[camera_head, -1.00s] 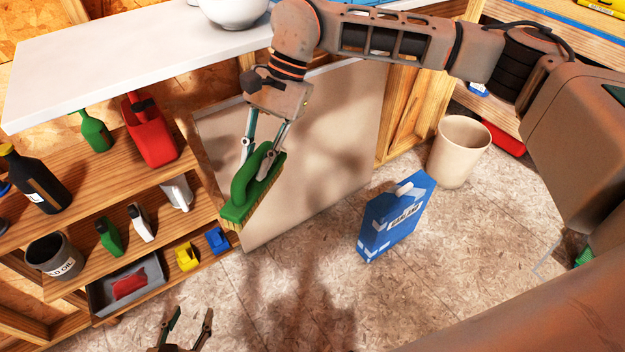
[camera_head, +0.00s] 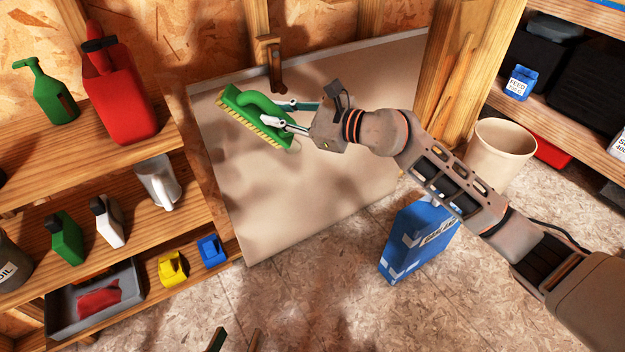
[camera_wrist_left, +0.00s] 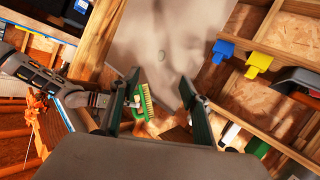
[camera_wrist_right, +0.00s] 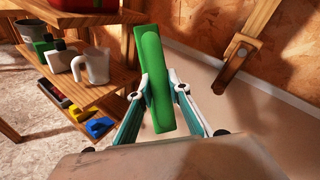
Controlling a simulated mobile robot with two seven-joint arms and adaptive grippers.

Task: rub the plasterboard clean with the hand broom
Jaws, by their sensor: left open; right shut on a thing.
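The plasterboard (camera_head: 330,190) is a large beige sheet with mottled dark patches, some perhaps shadow, leaning upright behind the shelves' right end. It also shows in the left wrist view (camera_wrist_left: 165,35). My right gripper (camera_head: 285,115) is shut on the green handle of the hand broom (camera_head: 245,103), in front of the board's upper left part. Its pale bristles show along the lower left edge; whether they touch the board I cannot tell. The broom handle fills the jaws in the right wrist view (camera_wrist_right: 152,75). My left gripper (camera_head: 236,341) is open and empty, low at the bottom edge.
A shelf unit (camera_head: 100,165) on the left holds a red can (camera_head: 115,90), bottles, a mug and a grey tray (camera_head: 55,318). A blue box (camera_head: 415,240) stands on the floor before the board, close to my right arm. A beige bin (camera_head: 497,155) stands farther right.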

